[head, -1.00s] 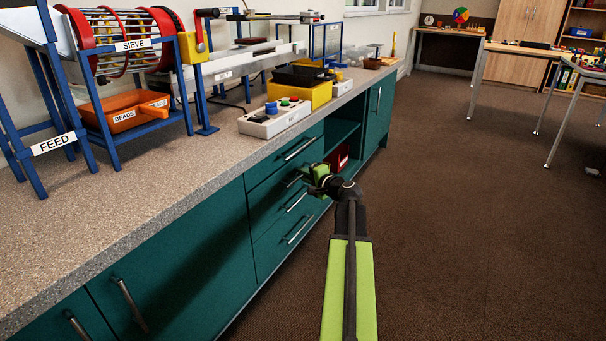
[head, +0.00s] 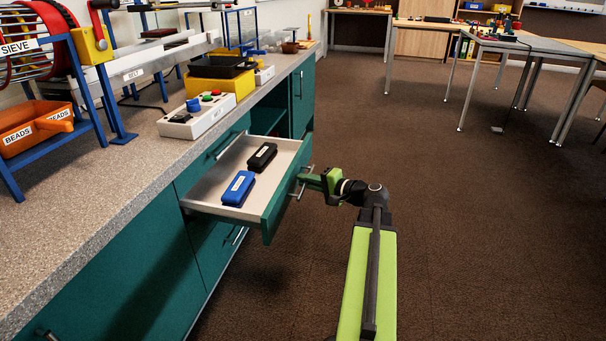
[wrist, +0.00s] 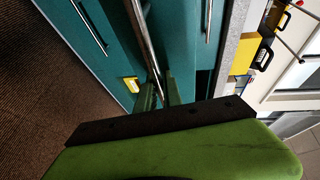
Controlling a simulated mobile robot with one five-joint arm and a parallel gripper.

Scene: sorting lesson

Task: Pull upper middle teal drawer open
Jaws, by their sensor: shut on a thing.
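In the wrist view, the handle (wrist: 146,48) runs down between the two green fingers (wrist: 159,95). The exact contact is partly hidden by my gripper body.
The speckled counter (head: 110,235) carries a control box (head: 195,118) with knobs, a yellow block with a black tray (head: 222,80), and a blue-framed sieve with an orange bead tray (head: 30,128). The brown floor (head: 440,200) to the right is clear. Tables (head: 500,42) stand farther off.

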